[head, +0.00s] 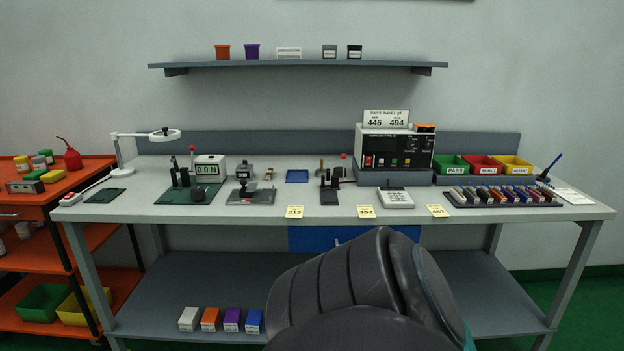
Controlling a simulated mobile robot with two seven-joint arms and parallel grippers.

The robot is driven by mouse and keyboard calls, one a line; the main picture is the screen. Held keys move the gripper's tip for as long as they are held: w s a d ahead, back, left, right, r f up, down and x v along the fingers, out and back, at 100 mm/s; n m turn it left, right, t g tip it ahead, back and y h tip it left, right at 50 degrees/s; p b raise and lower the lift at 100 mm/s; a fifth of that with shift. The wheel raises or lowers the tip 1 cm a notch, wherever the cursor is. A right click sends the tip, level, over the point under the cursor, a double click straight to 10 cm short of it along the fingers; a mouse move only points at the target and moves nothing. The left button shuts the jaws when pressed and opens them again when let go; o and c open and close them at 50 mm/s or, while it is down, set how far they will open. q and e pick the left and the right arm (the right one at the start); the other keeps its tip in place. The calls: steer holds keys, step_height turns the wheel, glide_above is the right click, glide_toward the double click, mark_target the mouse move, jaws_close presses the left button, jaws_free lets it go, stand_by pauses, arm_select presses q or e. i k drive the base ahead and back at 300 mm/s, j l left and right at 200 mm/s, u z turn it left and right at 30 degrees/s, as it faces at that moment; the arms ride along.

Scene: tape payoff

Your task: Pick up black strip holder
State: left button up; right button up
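I cannot tell for certain which object is the black strip holder. A small black upright fixture (329,189) stands on the workbench (275,213), right of the blue tray. A small black box (354,52) sits at the right end of the wall shelf's row. A dark rack (455,201) with several small coloured blocks lies at the bench's right. Neither of my grippers shows. A dark, rounded part of my own arm fills the bottom centre and hides part of the lower shelf.
A blue tray (297,176), a calculator-like device (395,198) and a black instrument (397,149) stand on the bench. A force gauge (209,169) and a magnifier lamp (164,134) are at left. Green (452,165), red and yellow bins stand at right. An orange cart (25,212) is far left.

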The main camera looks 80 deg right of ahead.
mark_target(484, 194)
steer(key=z, duration=3.55)
